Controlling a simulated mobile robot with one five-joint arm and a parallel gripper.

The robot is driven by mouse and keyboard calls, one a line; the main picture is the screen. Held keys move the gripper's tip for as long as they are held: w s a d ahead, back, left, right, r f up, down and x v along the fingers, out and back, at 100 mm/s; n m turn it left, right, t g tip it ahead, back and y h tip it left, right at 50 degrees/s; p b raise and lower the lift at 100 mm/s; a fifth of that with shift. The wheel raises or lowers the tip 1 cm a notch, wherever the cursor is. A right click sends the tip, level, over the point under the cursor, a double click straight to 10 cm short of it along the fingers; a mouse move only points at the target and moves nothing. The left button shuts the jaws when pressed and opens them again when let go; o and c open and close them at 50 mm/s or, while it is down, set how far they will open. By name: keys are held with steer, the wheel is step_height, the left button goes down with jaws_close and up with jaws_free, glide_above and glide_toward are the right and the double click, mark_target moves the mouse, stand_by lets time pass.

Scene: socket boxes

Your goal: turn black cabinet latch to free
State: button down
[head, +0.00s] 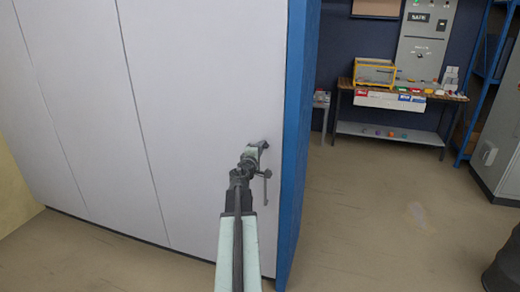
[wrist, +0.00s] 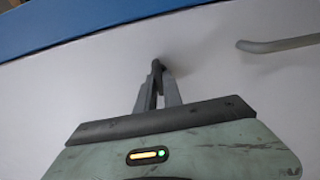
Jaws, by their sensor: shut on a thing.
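The black latch (wrist: 157,65) is a small dark piece on the pale cabinet door in the wrist view. My gripper (wrist: 158,76) is shut on it, with the two fingers close together at the door face. In the head view my gripper (head: 254,158) is at the right part of the tall cabinet's (head: 200,90) front, near its blue side edge. The latch is mostly hidden by the fingers, so I cannot tell its turn angle.
A grey bar handle (head: 266,187) is close beside my gripper on the door; it also shows in the wrist view (wrist: 280,43). A workbench (head: 400,97) with a yellow-framed box (head: 375,72) stands at the back right. The floor between is clear. A dark round object (head: 505,265) is at lower right.

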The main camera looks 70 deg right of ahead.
stand_by(0.4)
steer(key=c, duration=1.5)
jaws_free()
steer(key=a, duration=0.7)
steer(key=shift+s+a, duration=0.2)
steer(key=shift+a, duration=0.2)
